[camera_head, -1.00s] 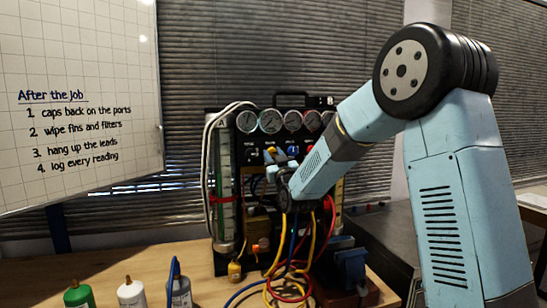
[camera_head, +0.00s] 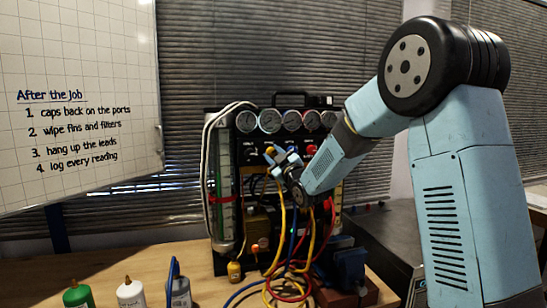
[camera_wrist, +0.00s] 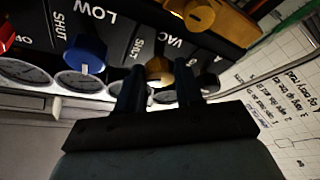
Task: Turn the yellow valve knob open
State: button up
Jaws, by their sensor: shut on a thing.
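The yellow valve knob (camera_wrist: 160,70) shows between my two fingertips in the wrist view, beside the upside-down labels SHUT and VAC. My gripper (camera_wrist: 159,80) is shut on it, with one dark finger on each side. In the head view my gripper (camera_head: 280,156) reaches the panel just below the gauges, and the yellow knob (camera_head: 270,149) peeks out at its tips. The fingers hide part of the knob, and its exact angle is hard to tell.
A blue knob (camera_wrist: 85,53) sits beside it, with a red knob (camera_head: 311,149) farther along. Several gauges (camera_head: 270,121) stand above. Hoses (camera_head: 286,270) hang and coil below my wrist. Bottles (camera_head: 130,292) stand at the front left. A whiteboard (camera_head: 80,60) hangs at left.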

jog(key=n+g, duration=0.1)
jog(key=n, duration=0.3)
jog(key=n+g+y, duration=0.1)
jog(key=n+g, duration=0.1)
jog(key=n, duration=0.1)
jog(key=shift+r+n+g, duration=0.1)
jog(key=shift+n+g, duration=0.2)
jog(key=shift+n, duration=0.1)
jog(key=n+g, duration=0.1)
jog(key=n, duration=0.3)
jog(key=shift+h, duration=0.3)
jog(key=shift+n+g, duration=0.3)
jog(key=shift+n, duration=0.4)
jog(key=shift+s, duration=0.1)
jog(key=o, duration=0.7)
jog(key=shift+a, duration=0.1)
jog(key=o, duration=0.3)
jog(key=shift+h, duration=0.3)
jog(key=shift+o, duration=0.2)
jog(key=shift+r, duration=0.1)
jog(key=f+v, duration=0.1)
jog(key=v, duration=1.2)
jog(key=shift+s+d+r, duration=0.2)
jog(key=shift+d+r, duration=0.2)
jog(key=shift+r, duration=0.05)
